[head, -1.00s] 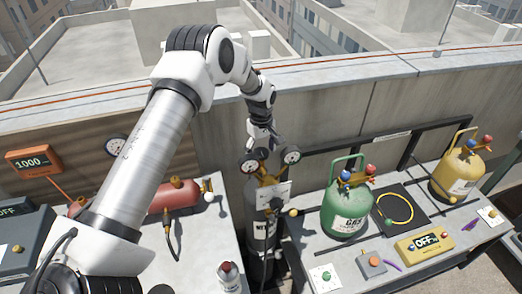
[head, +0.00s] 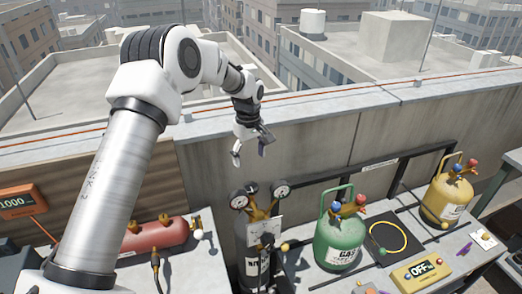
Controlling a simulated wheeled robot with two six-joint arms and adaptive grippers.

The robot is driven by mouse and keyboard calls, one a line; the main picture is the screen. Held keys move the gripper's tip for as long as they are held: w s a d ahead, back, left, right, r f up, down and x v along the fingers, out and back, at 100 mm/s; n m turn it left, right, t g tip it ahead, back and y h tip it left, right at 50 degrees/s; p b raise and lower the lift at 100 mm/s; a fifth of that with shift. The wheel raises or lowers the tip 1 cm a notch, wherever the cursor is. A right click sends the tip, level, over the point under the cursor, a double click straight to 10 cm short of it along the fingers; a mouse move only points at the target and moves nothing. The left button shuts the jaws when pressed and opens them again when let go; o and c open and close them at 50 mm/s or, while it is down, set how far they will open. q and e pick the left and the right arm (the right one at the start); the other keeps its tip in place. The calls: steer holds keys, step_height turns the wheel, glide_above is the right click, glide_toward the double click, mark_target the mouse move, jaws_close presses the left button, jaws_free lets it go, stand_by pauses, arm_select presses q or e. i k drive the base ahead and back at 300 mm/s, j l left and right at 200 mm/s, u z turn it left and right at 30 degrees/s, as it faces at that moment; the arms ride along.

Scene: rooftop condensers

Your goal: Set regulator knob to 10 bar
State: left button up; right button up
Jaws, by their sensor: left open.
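The regulator (head: 262,213) is a brass body on top of a dark cylinder (head: 252,262). It carries a left gauge (head: 238,199) and a right gauge (head: 281,189); their readings are too small to read. A pale plate (head: 264,230) hangs in front of it. I cannot clearly make out the knob or its setting. My left gripper (head: 250,154) is open and empty, fingers pointing down, and appears above and behind the regulator, against the parapet wall, apart from it. My right gripper is out of view.
A red tank (head: 155,236) lies to the left of the cylinder. A green gas cylinder (head: 337,243) and a yellow cylinder (head: 447,199) stand on the bench to the right, with a yellow meter (head: 420,271) in front. The parapet (head: 330,150) runs behind.

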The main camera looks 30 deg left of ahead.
mark_target(268, 239)
steer(key=k, duration=1)
